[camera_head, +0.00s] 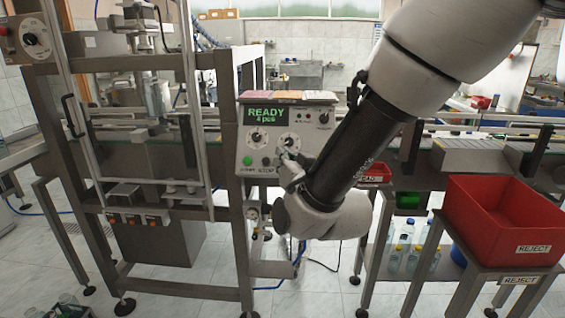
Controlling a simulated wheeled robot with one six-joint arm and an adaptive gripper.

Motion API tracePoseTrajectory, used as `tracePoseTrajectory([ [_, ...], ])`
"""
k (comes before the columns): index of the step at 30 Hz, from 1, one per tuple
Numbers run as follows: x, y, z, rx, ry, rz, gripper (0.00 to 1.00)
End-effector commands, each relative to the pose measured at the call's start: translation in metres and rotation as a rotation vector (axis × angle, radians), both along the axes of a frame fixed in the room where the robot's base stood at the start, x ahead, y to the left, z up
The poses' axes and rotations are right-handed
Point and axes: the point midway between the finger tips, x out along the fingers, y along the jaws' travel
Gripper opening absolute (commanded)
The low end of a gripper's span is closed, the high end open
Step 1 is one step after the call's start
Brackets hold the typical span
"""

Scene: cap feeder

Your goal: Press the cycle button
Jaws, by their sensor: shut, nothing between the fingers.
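The grey control panel (244,128) stands at the middle of the view. Its screen (265,115) reads "READY 4 pcs" in green. A green button (247,160) sits at the panel's lower left, over a small label too blurred to read surely. A second button (267,161) is just right of it, over a label that looks like "STOP". My arm comes down from the upper right and folds back up to the panel. My gripper (284,155) is small and partly hidden by my wrist, in front of the panel's lower middle, right of the green button. It looks shut and empty; contact cannot be told.
Dials (290,141) and a knob (323,118) are on the panel. Coloured trays (288,95) lie on its top. A metal machine frame (190,120) stands at left. A conveyor (470,150) and a red reject bin (500,220) are at right. Bottles (413,260) stand below.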

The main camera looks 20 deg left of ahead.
Motion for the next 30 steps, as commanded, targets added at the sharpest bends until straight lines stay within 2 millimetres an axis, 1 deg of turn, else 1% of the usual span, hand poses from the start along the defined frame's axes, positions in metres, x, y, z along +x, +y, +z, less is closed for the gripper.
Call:
tracePoseTrajectory([
  [1, 0.002, -0.003, 0.008, 0.025, -0.026, -0.013, 0.00],
  [3, 0.003, -0.005, 0.018, 0.052, -0.055, -0.026, 0.00],
  [6, 0.004, -0.007, 0.024, 0.070, -0.077, -0.033, 0.00],
  [15, 0.005, -0.007, 0.025, 0.073, -0.078, -0.034, 0.00],
  [19, 0.008, -0.007, 0.022, 0.071, -0.078, -0.035, 0.00],
  [22, 0.015, -0.005, 0.017, 0.071, -0.079, -0.035, 0.00],
  [30, 0.046, 0.002, -0.005, 0.069, -0.077, -0.035, 0.00],
])
